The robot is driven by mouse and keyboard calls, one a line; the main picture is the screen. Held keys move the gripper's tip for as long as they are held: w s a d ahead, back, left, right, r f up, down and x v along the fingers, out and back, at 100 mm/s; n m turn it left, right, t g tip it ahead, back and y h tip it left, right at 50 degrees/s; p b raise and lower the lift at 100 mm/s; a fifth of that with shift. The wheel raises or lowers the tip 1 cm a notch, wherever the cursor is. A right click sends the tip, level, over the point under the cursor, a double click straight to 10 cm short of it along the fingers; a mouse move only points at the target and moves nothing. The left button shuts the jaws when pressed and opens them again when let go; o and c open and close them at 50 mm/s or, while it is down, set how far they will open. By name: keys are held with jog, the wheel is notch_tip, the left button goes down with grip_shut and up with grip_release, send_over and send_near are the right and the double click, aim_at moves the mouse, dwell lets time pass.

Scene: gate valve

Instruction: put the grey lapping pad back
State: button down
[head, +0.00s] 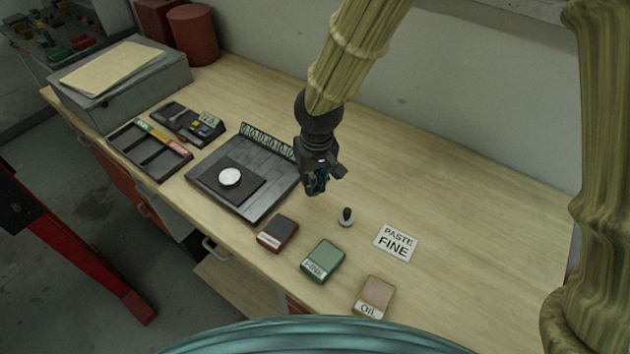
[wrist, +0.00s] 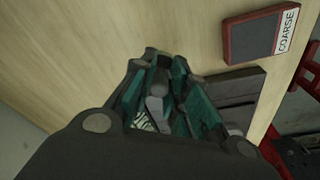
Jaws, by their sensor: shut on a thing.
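My gripper (head: 317,185) is above the table, near the right edge of the dark tray (head: 215,193). Its teal-lined fingers show in the wrist view (wrist: 170,105) and are shut on a small grey piece (wrist: 157,98), apparently the grey lapping pad. The fingers hide most of it, so its full shape cannot be told. A small pad with a black knob and a grey base (head: 346,217) stands upright on the table, below and right of my gripper. A dark square plate with a white disc (head: 230,176) lies in the tray.
Red (head: 278,232), green (head: 323,261) and tan (head: 374,296) blocks line the front edge. The red one reads COARSE in the wrist view (wrist: 267,34). A PASTE FINE card (head: 396,243) lies right. A compartment tray (head: 150,150) stands left. The table's right side is clear.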

aim_at(315, 186)
jog(key=shift+w+d+r, duration=0.1)
jog(key=shift+w+d, duration=0.1)
jog(key=shift+w, duration=0.3)
notch_tip(315, 186, down, 3)
jog(key=shift+r+p, duration=0.1)
jog(key=shift+p, duration=0.85)
jog(key=shift+f, duration=0.45)
jog(key=shift+f, duration=0.2)
jog(key=c, duration=1.4)
grip_release()
jog(key=shift+r, duration=0.15)
